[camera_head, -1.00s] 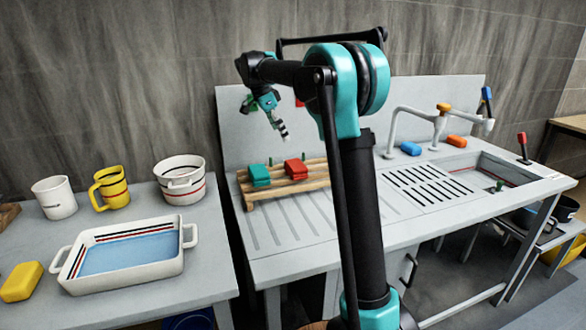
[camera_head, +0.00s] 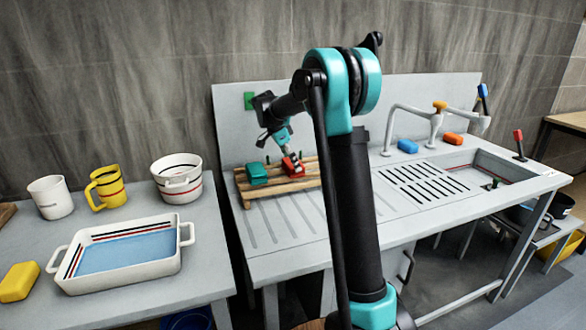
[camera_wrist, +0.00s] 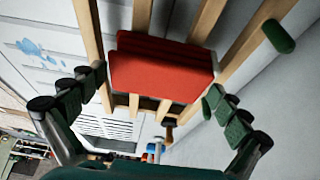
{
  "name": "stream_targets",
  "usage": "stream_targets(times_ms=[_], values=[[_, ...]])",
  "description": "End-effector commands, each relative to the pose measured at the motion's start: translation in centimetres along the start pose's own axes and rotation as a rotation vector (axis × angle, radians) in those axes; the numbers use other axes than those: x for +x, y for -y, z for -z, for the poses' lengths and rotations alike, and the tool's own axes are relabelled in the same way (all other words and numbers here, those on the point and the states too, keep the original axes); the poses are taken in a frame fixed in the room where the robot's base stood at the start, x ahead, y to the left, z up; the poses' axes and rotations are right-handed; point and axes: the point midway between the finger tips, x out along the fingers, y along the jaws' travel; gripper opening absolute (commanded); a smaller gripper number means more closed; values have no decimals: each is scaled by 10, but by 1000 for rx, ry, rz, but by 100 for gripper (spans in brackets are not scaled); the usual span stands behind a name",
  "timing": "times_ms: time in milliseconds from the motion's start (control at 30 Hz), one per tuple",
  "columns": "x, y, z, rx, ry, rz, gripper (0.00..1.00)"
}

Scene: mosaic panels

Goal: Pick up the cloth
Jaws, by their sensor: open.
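A red folded block that looks like a cloth (camera_head: 297,168) lies on a slatted wooden rack (camera_head: 283,188) on the sink counter. A similar green folded piece (camera_head: 257,174) lies to its left. My gripper (camera_head: 288,158) is open at the red piece, with its fingers pointing down toward it. In the wrist view the red piece (camera_wrist: 160,72) lies across the slats between the two spread fingers (camera_wrist: 157,88). A gap shows on both sides, so the fingers look apart from it. In the head view, my gripper partly hides the red piece.
The grey backsplash (camera_head: 350,100) rises close behind the rack. A small green rounded part (camera_wrist: 278,36) is near the right finger in the wrist view. The tap (camera_head: 437,118) and sink are to the right. The ribbed drainboard (camera_head: 285,228) in front is clear.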

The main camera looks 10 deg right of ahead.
Motion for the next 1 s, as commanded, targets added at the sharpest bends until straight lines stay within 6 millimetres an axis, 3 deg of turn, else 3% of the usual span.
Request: stream_targets(times_ms=[333,600,1000], values=[[10,0,0,0,0,0,100],[10,0,0,0,0,0,70],[2,0,3,0,0,0,70]])
